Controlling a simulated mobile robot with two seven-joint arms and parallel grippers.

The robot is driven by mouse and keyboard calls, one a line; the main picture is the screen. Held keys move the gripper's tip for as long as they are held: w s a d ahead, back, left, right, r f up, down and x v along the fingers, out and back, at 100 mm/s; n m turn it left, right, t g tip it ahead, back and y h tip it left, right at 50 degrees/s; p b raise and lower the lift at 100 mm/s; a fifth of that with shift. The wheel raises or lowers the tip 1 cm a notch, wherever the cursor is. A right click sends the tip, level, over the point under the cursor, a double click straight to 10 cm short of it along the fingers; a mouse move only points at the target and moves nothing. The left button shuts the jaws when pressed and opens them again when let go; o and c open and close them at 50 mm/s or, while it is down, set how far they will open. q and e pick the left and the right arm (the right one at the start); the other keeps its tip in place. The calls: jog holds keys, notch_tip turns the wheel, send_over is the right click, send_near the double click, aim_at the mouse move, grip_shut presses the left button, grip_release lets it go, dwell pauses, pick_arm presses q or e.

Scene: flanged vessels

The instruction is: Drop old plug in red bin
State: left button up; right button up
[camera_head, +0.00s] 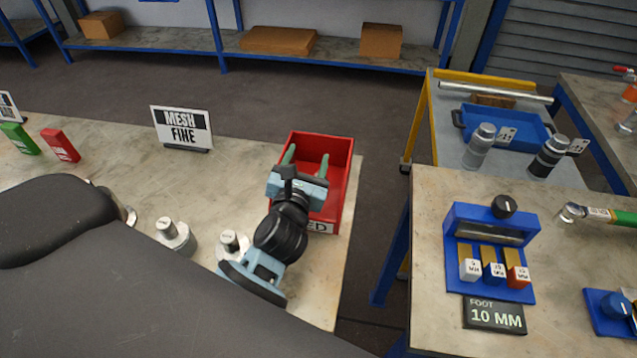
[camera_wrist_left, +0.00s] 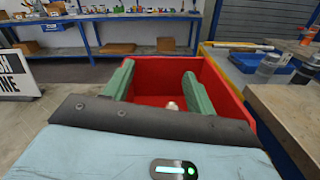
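The red bin (camera_head: 343,172) stands at the right end of the near table, with a partly hidden label on its front. My left gripper (camera_head: 306,162) is over the bin, its two green fingers wide apart and pointing into it. In the left wrist view the fingers stand apart inside the red walls (camera_wrist_left: 228,88). A small shiny metallic piece (camera_wrist_left: 172,106), which may be the old plug, shows low in the bin between the fingers, touching neither. Its lower part is hidden by the gripper's dark edge. My right gripper is not in view.
Metal flanged vessels (camera_head: 174,236) stand on the near table left of my gripper, partly hidden by my arm. A "MESH FINE" sign (camera_head: 182,129) stands behind them. A gap separates this table from the right bench, which holds a blue tool rack (camera_head: 490,245).

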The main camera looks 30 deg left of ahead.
pick_arm(q)
jog(key=shift+f, duration=0.1)
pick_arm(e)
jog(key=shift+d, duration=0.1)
pick_arm(q)
jog(key=v, duration=0.8)
jog(key=shift+b, duration=0.45)
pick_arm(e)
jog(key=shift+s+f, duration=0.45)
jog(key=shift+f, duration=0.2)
pick_arm(q)
jog(key=shift+w, duration=0.1)
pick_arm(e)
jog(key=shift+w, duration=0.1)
